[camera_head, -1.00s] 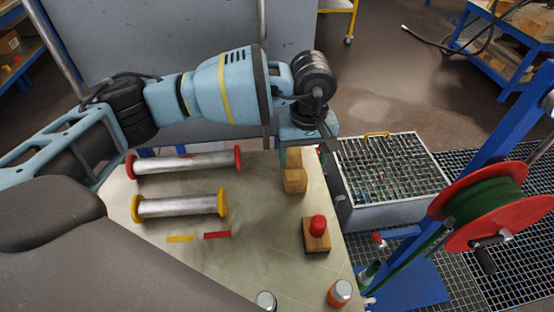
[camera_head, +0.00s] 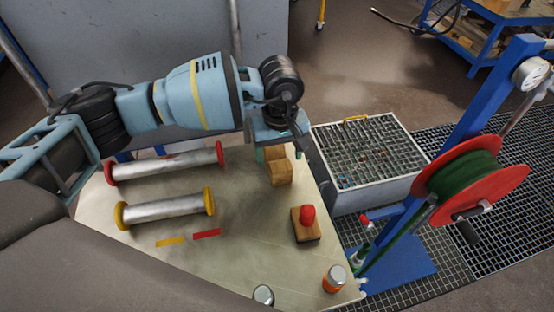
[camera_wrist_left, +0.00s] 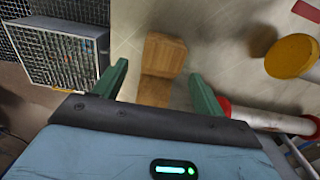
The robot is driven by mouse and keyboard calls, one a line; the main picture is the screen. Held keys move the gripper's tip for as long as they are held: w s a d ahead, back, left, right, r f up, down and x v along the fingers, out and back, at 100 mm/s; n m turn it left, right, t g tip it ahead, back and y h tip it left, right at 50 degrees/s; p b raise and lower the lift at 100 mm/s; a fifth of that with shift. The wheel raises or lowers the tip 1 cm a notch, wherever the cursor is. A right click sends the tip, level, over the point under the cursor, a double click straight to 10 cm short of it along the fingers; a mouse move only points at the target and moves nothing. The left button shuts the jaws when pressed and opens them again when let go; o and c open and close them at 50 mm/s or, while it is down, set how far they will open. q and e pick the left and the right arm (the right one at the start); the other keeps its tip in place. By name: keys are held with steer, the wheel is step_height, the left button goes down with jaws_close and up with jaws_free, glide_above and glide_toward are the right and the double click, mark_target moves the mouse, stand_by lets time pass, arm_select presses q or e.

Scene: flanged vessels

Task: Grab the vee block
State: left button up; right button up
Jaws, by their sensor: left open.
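The vee block (camera_head: 281,172) is a brown wooden block near the far right corner of the table. My left gripper (camera_wrist_left: 159,71) is open, with green fingers, one on each side of the block in that view. It shows from behind in the head view (camera_head: 278,152), just over the block's far part, which it partly hides. I cannot tell whether the fingers touch the block. My right gripper is not in view.
A red-flanged roller (camera_head: 165,163) and a yellow-flanged roller (camera_head: 165,207) lie left of the block. A red-knobbed wooden block (camera_head: 306,226) and an orange jar (camera_head: 335,280) stand nearer. A grated box (camera_head: 370,155) and a red reel (camera_head: 440,185) are beyond the right edge.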

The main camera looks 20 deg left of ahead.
mark_target(279, 161)
arm_select(q)
steer(key=shift+w+a+f, duration=0.15)
steer(key=shift+f, duration=2.1)
steer(key=c, duration=1.1)
